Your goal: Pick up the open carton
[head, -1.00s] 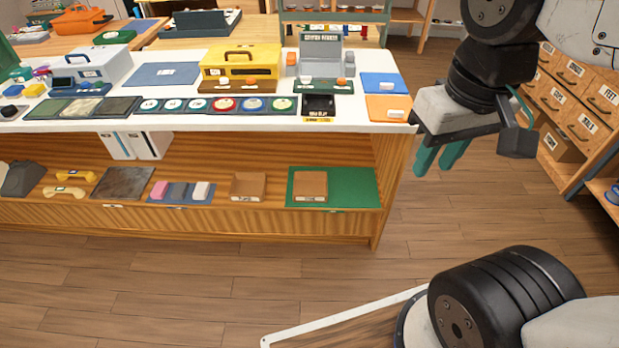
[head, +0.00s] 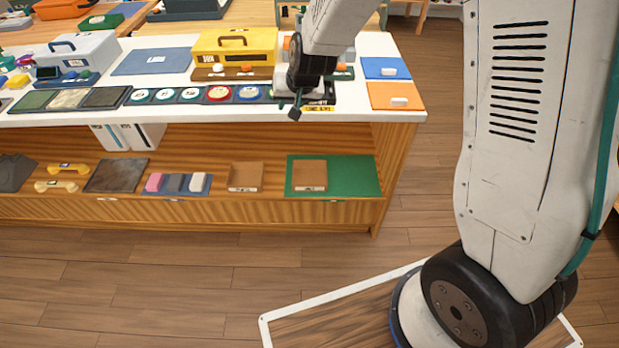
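Two small brown cartons lie on the lower shelf, the left carton (head: 245,176) on bare wood and the right carton (head: 310,175) on a green mat (head: 363,176). Their front labels are too small to read, and I cannot tell which of them is open. My gripper (head: 296,108) is over the front of the white counter, well above the shelf. It is seen from behind and mostly hidden by my wrist, so its fingers do not show clearly. It overlaps a black item with a yellow label (head: 318,108) in the picture; I cannot tell whether they touch.
The white counter (head: 350,116) overhangs the shelf. It carries a yellow toolbox (head: 232,47), round dials (head: 219,94), and blue (head: 385,67) and orange (head: 396,95) mats. A tray of small blocks (head: 178,184) and yellow handsets (head: 68,168) share the shelf.

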